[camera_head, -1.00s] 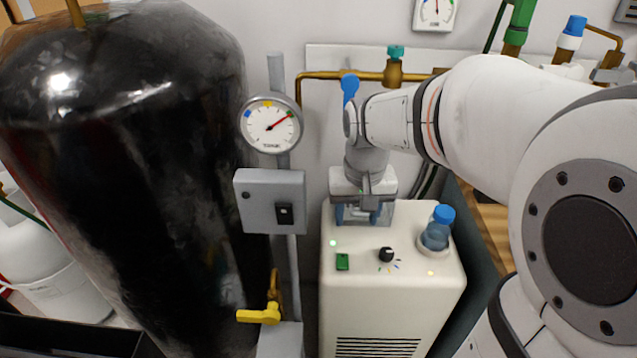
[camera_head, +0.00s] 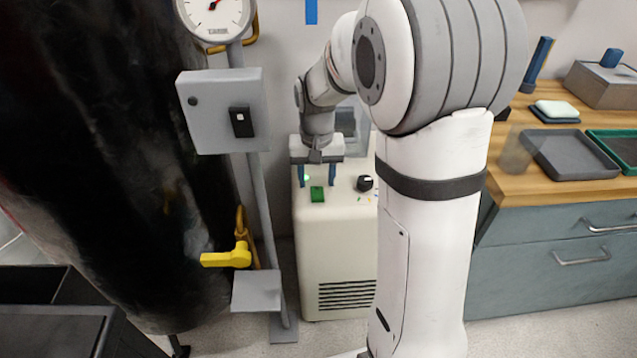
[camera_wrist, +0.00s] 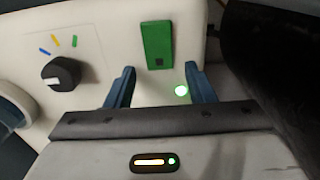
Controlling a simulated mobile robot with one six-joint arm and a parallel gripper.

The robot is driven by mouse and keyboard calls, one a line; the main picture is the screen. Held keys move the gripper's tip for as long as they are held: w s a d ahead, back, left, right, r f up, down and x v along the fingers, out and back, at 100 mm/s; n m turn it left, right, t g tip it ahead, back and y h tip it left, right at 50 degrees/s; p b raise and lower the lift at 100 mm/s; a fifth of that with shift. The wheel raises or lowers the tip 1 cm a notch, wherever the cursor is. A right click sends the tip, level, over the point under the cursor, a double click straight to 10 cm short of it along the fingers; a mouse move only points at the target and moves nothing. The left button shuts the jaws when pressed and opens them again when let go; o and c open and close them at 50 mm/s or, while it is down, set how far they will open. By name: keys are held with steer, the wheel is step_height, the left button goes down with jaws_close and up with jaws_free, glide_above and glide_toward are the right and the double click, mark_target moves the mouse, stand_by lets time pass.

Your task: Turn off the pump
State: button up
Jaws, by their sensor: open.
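The pump is a cream box (camera_head: 335,235) on the floor in the head view, partly hidden on its right by my arm. Its green switch (camera_head: 317,194) sits on the top panel, beside a black knob (camera_head: 365,183). In the wrist view the switch (camera_wrist: 158,45) stands just beyond my fingertips, between their lines. A lit green light (camera_wrist: 181,91) shows between the fingers, near the right one. My gripper (camera_head: 316,182) points down over the panel, open and empty. Its blue fingers also show in the wrist view (camera_wrist: 161,70). I cannot tell whether they touch the panel.
A large black tank (camera_head: 100,150) stands at the left. A grey switch box (camera_head: 225,110) on a post and a yellow valve handle (camera_head: 227,256) stand between tank and pump. A wooden-topped counter (camera_head: 540,187) with trays is at the right.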

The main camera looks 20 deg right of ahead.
steer(key=shift+f, duration=0.55)
steer(key=shift+c, duration=0.2)
steer(key=c, duration=1)
steer(key=shift+o, duration=0.2)
steer(key=t+b, duration=0.2)
steer(key=shift+s+a+b, duration=0.1)
steer(key=shift+s+b, duration=0.25)
steer(key=shift+o, duration=0.2)
steer(key=shift+s+r+t+h+b, duration=0.2)
steer(key=shift+r+t+h+b, duration=0.15)
steer(key=shift+t+b, duration=0.5)
steer(key=shift+c, duration=0.2)
steer(key=o, duration=1)
